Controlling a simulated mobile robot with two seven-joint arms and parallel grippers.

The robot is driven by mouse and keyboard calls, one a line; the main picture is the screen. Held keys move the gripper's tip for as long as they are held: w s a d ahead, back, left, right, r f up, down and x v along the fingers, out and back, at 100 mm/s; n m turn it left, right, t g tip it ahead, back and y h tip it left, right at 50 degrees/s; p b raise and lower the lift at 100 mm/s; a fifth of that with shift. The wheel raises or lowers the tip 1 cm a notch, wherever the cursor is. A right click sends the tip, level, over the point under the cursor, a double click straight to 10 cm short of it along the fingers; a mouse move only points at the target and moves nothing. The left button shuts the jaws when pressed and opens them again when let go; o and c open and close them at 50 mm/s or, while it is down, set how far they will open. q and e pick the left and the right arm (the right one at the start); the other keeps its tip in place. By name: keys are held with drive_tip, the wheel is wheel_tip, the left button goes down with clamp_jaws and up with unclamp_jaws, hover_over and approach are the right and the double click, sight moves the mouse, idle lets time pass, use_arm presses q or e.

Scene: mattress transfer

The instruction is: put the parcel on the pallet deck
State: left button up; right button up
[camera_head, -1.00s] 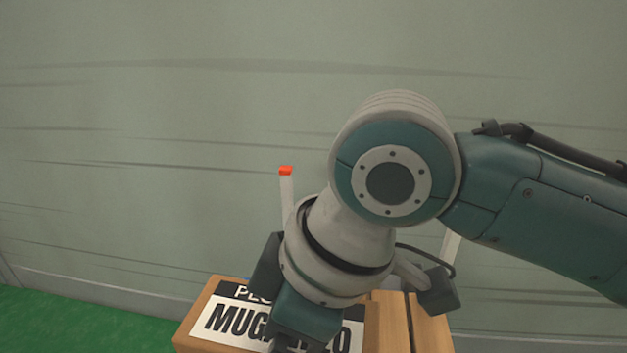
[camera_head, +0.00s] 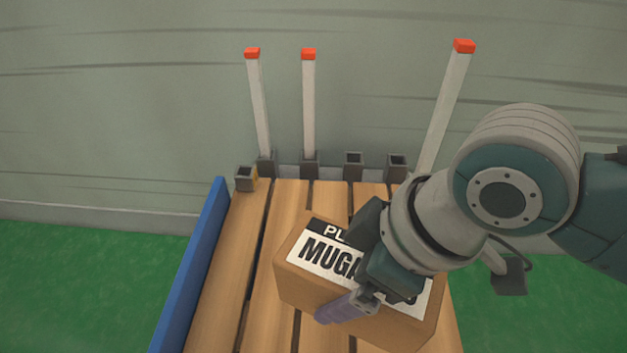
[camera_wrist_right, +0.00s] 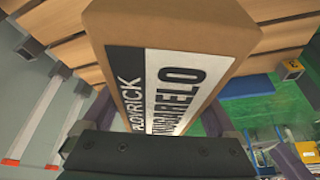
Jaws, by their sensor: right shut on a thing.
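The parcel (camera_head: 298,288) is a brown box with a white and black label on top, at the lower middle of the head view. It sits over the slatted wooden pallet deck (camera_head: 226,285), turned at an angle to the slats; I cannot tell whether it touches them. My right gripper (camera_head: 365,290) is above it and shut on it, with one purple finger along its near side. In the right wrist view the parcel (camera_wrist_right: 165,40) lies between the fingers (camera_wrist_right: 158,125), with deck slats (camera_wrist_right: 50,60) behind. My left gripper is not in view.
White posts with red tips (camera_head: 308,105) stand in dark sockets along the deck's far edge, and one more (camera_head: 446,105) stands at the right. Empty sockets (camera_head: 353,165) lie between. A blue board (camera_head: 195,265) edges the left side. The left slats are clear.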

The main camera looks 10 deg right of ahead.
wheel_tip(320, 180, down, 6)
drive_tip(key=shift+r+b, duration=0.15)
drive_tip(key=shift+b, duration=0.85)
wheel_tip(320, 180, down, 4)
drive_tip(key=shift+f+b, duration=0.1)
drive_tip(key=shift+b, duration=1.15)
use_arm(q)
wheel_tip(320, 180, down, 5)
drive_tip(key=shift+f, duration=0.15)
use_arm(e)
drive_tip(key=shift+w, duration=0.1)
drive_tip(key=o, duration=1.6)
drive_tip(key=shift+f, duration=0.15)
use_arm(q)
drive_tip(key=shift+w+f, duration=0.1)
